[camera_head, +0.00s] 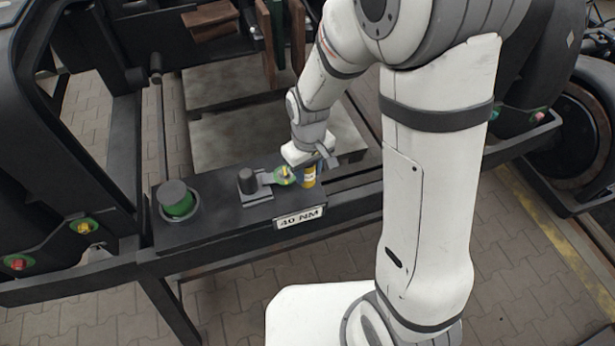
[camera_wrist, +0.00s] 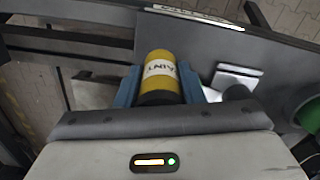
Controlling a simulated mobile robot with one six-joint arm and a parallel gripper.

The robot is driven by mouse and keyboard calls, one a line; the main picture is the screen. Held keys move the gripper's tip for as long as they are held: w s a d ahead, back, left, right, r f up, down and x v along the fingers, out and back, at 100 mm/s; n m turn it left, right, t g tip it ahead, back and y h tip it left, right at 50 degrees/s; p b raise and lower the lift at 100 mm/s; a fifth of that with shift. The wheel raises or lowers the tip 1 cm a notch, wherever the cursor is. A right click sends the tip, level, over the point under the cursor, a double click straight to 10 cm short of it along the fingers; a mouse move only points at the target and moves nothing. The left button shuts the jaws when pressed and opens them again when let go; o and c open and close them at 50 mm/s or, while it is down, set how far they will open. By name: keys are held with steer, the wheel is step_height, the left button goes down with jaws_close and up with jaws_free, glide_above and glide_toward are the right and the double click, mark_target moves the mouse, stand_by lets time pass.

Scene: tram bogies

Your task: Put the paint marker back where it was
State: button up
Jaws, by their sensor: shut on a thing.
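The paint marker (camera_wrist: 160,70) is a yellow cylinder with a white label and a dark end, seen between the blue fingers of my gripper (camera_wrist: 158,84) in the wrist view. The gripper is shut on it. In the head view the marker (camera_head: 309,176) shows as a yellow piece just below my gripper (camera_head: 312,162), over the dark beam's top (camera_head: 225,212). I cannot tell whether its lower end touches the beam. The gripper partly hides it.
Left of the marker are a green disc with a yellow centre (camera_head: 285,174), a grey bracket with a dark knob (camera_head: 248,181) and a green cup with a dark cap (camera_head: 177,200). A "40 NM" plate (camera_head: 299,217) is on the beam's front. Grey slabs (camera_head: 235,135) lie behind.

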mark_target(308, 180)
steer(key=shift+f, duration=1.7)
steer(key=shift+f, duration=0.15)
steer(key=shift+f, duration=0.15)
steer(key=o, duration=1)
steer(key=shift+o, duration=0.2)
